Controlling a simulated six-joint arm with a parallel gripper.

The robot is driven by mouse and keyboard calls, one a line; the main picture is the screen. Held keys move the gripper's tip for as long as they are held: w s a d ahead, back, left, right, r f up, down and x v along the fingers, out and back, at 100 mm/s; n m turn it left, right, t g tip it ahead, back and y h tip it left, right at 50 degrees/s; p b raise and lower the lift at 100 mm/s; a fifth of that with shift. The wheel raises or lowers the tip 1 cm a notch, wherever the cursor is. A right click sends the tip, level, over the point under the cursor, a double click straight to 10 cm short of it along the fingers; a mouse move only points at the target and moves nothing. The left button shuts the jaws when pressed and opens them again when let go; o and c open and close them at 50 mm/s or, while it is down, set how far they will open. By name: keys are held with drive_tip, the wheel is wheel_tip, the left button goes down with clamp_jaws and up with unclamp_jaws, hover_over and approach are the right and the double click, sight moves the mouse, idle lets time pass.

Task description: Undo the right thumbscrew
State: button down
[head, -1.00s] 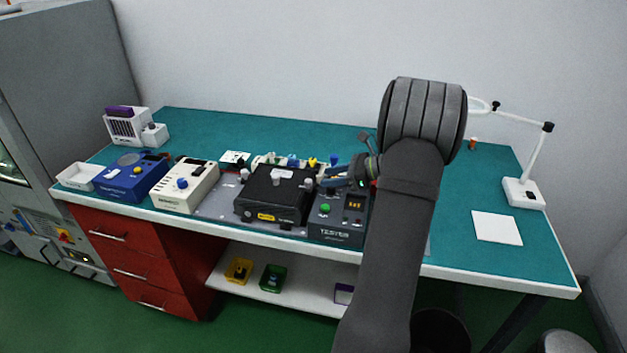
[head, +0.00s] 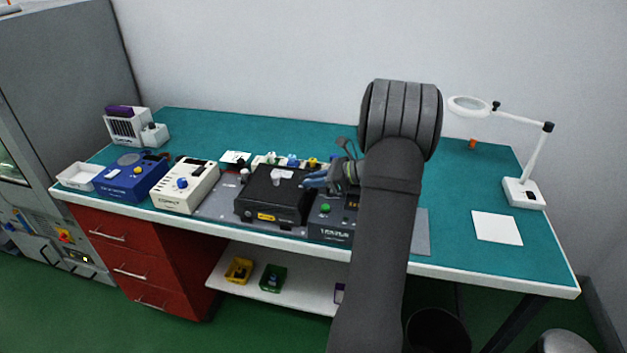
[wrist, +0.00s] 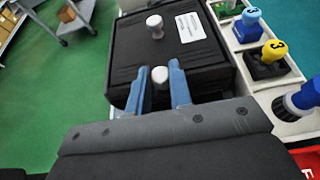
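The black box (head: 262,205) sits on a grey plate at the front of the bench and fills the upper middle of the wrist view (wrist: 125,50). The right thumbscrew has a pale round head (wrist: 160,75) at the box's near edge in the wrist view. In the head view it is hidden by my gripper. My gripper (head: 308,182) has two blue fingers (wrist: 161,66), one on each side of the thumbscrew head. They look apart, with a narrow gap beside the head. A second pale knob (wrist: 155,22) stands on the box top.
The dark tester (head: 328,228) stands just right of the box. A cream unit (head: 200,188) and a blue unit (head: 118,186) stand to its left. A pale rack with blue (wrist: 250,17) and yellow (wrist: 275,48) plugs runs close behind the box. The bench's right side is mostly clear.

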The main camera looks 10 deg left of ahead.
drive_tip(key=shift+w+n+g, duration=0.1)
drive_tip(key=shift+n+g, duration=0.3)
drive_tip(key=shift+w+a+n+g+h, duration=0.15)
drive_tip(key=shift+n+g+h, duration=0.45)
drive_tip(key=shift+n+g, duration=0.8)
drive_tip(key=shift+w+n+g+h, duration=0.15)
drive_tip(key=shift+n+g+h, duration=0.45)
drive_tip(key=shift+n+g, duration=0.75)
drive_tip(key=shift+w+a+n+g+h, duration=0.15)
drive_tip(key=shift+n+g+h, duration=0.45)
drive_tip(key=shift+n+g, duration=0.8)
drive_tip(key=shift+g, duration=0.25)
drive_tip(key=c, duration=1.3)
unclamp_jaws()
drive_tip(key=shift+d+m, duration=0.1)
drive_tip(key=shift+m, duration=0.15)
